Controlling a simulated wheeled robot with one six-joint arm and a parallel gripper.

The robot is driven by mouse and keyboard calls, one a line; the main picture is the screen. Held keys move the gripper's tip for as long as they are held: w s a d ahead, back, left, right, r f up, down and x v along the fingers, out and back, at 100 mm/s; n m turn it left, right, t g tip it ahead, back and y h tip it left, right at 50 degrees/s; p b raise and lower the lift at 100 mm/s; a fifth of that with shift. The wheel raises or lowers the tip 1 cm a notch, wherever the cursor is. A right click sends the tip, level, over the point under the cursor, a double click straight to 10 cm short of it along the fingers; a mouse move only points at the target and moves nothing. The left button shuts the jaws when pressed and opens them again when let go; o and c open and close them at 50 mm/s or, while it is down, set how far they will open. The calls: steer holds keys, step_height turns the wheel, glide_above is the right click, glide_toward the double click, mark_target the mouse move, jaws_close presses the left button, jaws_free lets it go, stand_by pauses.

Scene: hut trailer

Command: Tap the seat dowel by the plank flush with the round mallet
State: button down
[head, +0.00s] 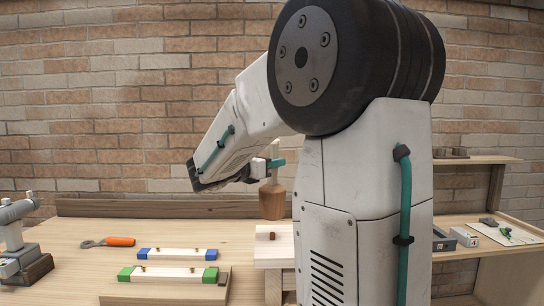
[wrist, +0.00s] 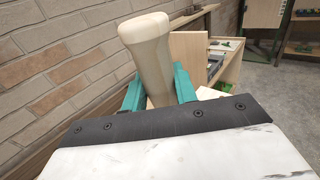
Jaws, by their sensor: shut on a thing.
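My gripper (head: 272,163) has teal fingers and is shut on the pale handle of the round mallet. The mallet's brown round head (head: 272,202) hangs below the gripper, nearly upright. In the wrist view the handle (wrist: 148,50) stands between the two teal fingers (wrist: 158,92), and the head is out of sight. A short dark brown dowel (head: 272,236) stands up from a pale wooden seat (head: 272,250) on the bench. The mallet head is above this dowel, with a gap showing between them. My arm hides the seat's right side.
Left of the seat lie a white bar with blue ends (head: 178,254) and one with green ends (head: 172,274), both with small brass pegs. An orange-handled tool (head: 120,241) and a grey device (head: 18,240) are further left. A brown plank (head: 150,208) runs along the brick wall.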

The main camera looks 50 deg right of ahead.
mark_target(268, 179)
stand_by(0.4)
step_height(268, 179, down, 6)
steer(key=shift+r, duration=0.2)
steer(key=shift+d+r, duration=0.1)
steer(key=shift+r, duration=0.4)
steer(key=d+r, duration=0.5)
steer(key=d, duration=0.2)
steer(key=shift+d+r, duration=0.15)
steer(key=shift+r, duration=0.05)
steer(key=a, duration=0.2)
steer(key=a+f, duration=0.1)
steer(key=a, duration=0.4)
steer(key=shift+a+f, duration=0.3)
steer(key=shift+f, duration=0.1)
